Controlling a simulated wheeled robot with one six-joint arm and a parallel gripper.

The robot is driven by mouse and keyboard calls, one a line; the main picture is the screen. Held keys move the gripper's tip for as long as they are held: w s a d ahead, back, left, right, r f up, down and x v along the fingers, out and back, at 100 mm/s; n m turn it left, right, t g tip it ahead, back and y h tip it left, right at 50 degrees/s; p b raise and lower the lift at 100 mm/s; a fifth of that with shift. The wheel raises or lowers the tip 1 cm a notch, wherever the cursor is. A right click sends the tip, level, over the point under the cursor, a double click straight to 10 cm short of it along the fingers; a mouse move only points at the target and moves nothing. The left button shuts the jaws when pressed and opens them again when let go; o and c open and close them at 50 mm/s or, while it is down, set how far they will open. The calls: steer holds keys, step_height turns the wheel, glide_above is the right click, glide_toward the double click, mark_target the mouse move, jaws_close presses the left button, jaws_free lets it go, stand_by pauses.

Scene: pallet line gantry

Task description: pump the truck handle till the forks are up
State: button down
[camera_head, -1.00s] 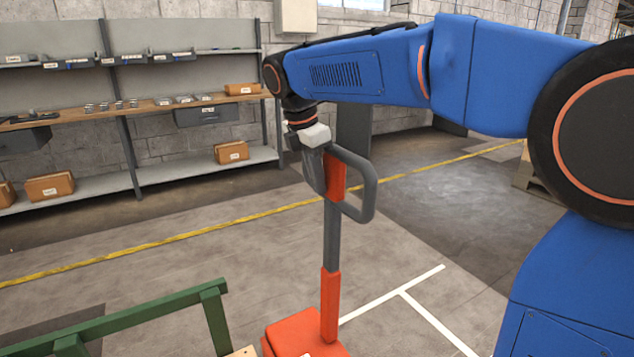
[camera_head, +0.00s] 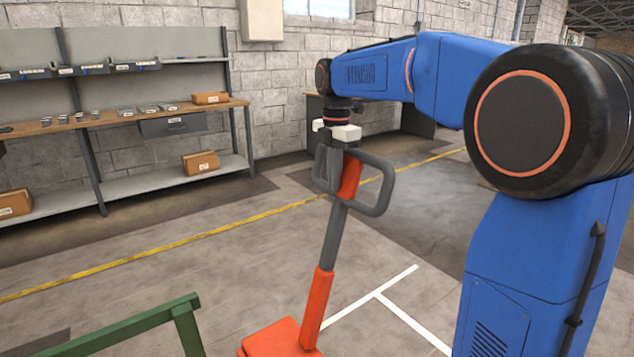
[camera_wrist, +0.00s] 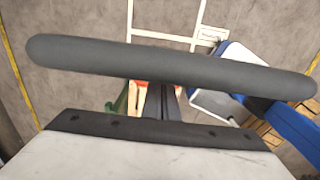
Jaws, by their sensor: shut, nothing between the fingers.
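The truck handle (camera_head: 380,193) is a dark grey loop with a red centre piece, on a grey shaft (camera_head: 330,237) with a red lower sleeve. The shaft leans, its top to the right. The red truck base (camera_head: 272,340) shows at the bottom edge; the forks cannot be made out. My gripper (camera_head: 337,140), with pale blocks, is shut and empty at the top of the loop. I cannot tell whether it touches the handle. In the wrist view a grey handle bar (camera_wrist: 170,66) crosses just beyond the gripper's dark edge plate and pale body.
A green metal frame (camera_head: 140,325) stands at the lower left, near the truck base. A shelf unit (camera_head: 130,195) with bins and brown boxes lines the back wall. The floor around a yellow line (camera_head: 230,231) and white markings (camera_head: 372,297) is clear.

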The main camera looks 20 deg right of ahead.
steer(key=w+d+f+y, duration=0.2)
steer(key=w+d+f, duration=0.1)
steer(key=d, duration=0.5)
steer(key=w+d+f+g+y, duration=0.1)
steer(key=w+d+f, duration=0.2)
steer(key=d, duration=0.6)
steer(key=shift+w+d+f+y, duration=0.2)
steer(key=shift+f+y, duration=0.2)
steer(key=shift+f, duration=0.2)
steer(key=shift+a, duration=0.1)
